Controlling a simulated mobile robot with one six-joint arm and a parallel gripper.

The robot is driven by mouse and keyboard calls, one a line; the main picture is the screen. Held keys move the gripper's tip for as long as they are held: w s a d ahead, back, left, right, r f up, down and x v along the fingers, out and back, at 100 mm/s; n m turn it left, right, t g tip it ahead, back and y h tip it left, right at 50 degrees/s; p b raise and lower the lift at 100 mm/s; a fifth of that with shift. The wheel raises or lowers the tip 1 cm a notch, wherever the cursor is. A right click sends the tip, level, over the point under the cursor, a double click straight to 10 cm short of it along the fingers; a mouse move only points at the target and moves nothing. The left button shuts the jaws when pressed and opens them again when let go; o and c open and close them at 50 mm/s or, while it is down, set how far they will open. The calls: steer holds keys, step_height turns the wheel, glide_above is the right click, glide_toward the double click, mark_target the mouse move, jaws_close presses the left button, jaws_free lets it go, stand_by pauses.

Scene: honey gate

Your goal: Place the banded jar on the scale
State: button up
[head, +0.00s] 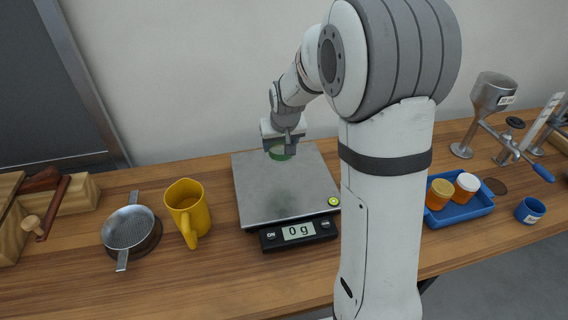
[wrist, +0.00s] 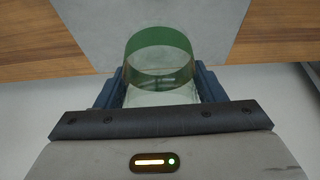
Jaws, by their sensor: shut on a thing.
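The banded jar (wrist: 160,75) is clear glass with a green band around it. My gripper (wrist: 160,88) is shut on it, with a dark finger on each side. In the head view my gripper (head: 284,146) is over the back part of the scale, and only the jar's green part (head: 282,154) shows below the fingers. The scale (head: 270,203) has a flat grey metal plate and a front display reading 0 g. I cannot tell from the picture how large the gap between jar and plate is.
A yellow mug (head: 187,211) and a metal strainer (head: 130,228) stand left of the scale. A blue tray (head: 460,213) with two small jars, a blue cup (head: 530,210) and a metal funnel stand (head: 490,100) are at the right.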

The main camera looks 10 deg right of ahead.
steer(key=f, duration=0.8)
steer(key=shift+s+d+f+p, duration=0.1)
steer(key=shift+d+p, duration=0.2)
steer(key=shift+p, duration=0.05)
steer(key=shift+f, duration=0.15)
steer(key=o, duration=1.1)
steer(key=shift+c, duration=0.2)
